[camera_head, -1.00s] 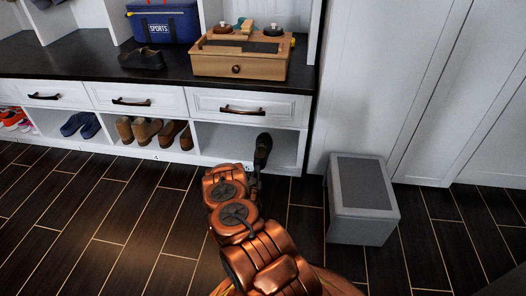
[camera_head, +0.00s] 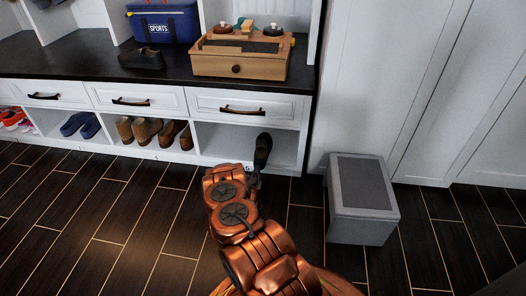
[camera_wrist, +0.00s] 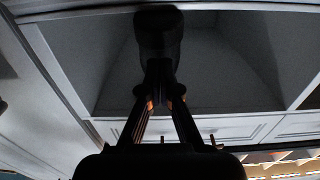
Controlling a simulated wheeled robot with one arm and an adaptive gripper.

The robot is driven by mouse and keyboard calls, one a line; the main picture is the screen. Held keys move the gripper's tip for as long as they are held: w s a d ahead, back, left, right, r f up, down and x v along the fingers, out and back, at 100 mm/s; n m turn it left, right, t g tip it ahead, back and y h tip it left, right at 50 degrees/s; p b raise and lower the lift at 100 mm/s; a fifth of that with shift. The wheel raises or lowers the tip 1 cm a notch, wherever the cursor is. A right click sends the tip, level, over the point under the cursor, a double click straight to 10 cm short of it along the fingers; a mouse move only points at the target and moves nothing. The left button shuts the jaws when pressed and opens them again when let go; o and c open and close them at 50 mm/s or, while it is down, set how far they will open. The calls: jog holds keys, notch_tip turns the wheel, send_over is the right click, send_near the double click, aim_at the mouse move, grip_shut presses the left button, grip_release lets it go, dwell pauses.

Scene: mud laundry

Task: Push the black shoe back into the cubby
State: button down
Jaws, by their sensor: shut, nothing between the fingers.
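A black shoe (camera_head: 263,149) stands in the right-hand open cubby, near its front edge, in the head view. It also shows dark at the top middle of the wrist view (camera_wrist: 158,35). My gripper (camera_head: 256,177) is low in front of that cubby, at the near end of the shoe. In the wrist view my gripper's fingers (camera_wrist: 160,92) come together at the shoe's end, shut with nothing between them. They look to be touching the shoe or very close to it; the dark picture hides the exact contact.
Another dark shoe (camera_head: 141,59) sits on the bench top (camera_head: 75,62). Brown shoes (camera_head: 147,131) fill the cubby to the left, behind a divider. A grey step stool (camera_head: 361,200) stands on the floor at right. The cubby around the black shoe is otherwise empty.

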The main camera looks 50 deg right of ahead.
aim_at(258, 164)
jog(key=shift+b+x, duration=0.55)
jog(key=shift+x, duration=4)
jog(key=shift+p+v, duration=0.9)
jog(key=shift+v, duration=1.4)
jog(key=shift+p+v, duration=0.35)
jog(key=shift+v, duration=2.35)
